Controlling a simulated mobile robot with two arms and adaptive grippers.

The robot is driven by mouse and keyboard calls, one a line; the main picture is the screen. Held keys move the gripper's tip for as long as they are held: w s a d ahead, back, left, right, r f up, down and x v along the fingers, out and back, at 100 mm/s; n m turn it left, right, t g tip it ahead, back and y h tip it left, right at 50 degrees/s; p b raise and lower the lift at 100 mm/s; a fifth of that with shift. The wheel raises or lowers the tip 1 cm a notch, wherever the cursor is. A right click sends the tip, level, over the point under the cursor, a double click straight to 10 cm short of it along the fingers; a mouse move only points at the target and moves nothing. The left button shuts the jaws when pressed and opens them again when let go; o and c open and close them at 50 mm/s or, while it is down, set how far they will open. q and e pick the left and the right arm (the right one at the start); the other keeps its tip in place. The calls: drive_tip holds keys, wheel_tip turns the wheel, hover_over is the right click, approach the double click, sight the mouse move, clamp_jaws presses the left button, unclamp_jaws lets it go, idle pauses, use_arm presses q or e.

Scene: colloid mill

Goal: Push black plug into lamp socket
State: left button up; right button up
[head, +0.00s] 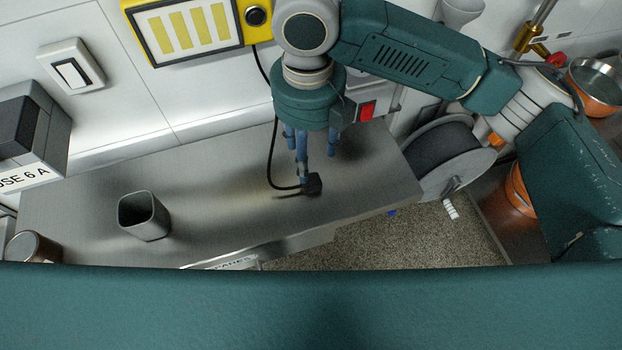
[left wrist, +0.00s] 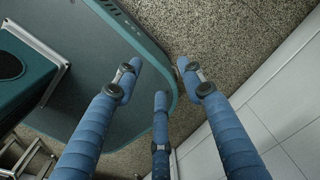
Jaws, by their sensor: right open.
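The black plug (head: 312,184) is on the steel bench, or just above it, below the fingers of my right gripper (head: 309,170). Its black cord (head: 270,165) loops left and up the wall behind my arm. A blue finger reaches down close to the plug; I cannot tell whether it touches. The right gripper is open. A yellow wall panel (head: 187,28) has a round black fitting (head: 255,16) at its right end; I cannot tell whether this is the lamp socket. My left gripper (left wrist: 160,82) shows in the left wrist view, fingers spread and empty, above the speckled floor.
A grey square cup (head: 143,216) stands on the bench (head: 210,200) at left. A fuse box (head: 35,135) and a white switch (head: 71,66) are on the wall. A cable reel (head: 445,160) stands right of the bench. The bench between cup and plug is clear.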

hover_over(311, 178)
drive_tip(key=f, duration=0.4)
drive_tip(key=shift+s+a+f, duration=0.15)
drive_tip(key=shift+s+f, duration=0.05)
drive_tip(key=shift+f, duration=0.2)
drive_tip(key=shift+p, duration=0.3)
drive_tip(key=shift+f, duration=0.35)
wheel_tip(311, 178, down, 4)
drive_tip(key=shift+w+f+p, duration=0.15)
drive_tip(key=shift+p, duration=0.65)
use_arm(q)
drive_tip(key=shift+w+d+r, duration=0.1)
drive_tip(key=shift+w+r, duration=0.5)
drive_tip(key=shift+w, duration=0.3)
drive_tip(key=shift+w+r, duration=0.6)
drive_tip(key=shift+w, duration=0.25)
use_arm(e)
drive_tip(key=shift+f, duration=0.1)
drive_tip(key=c, duration=1.1)
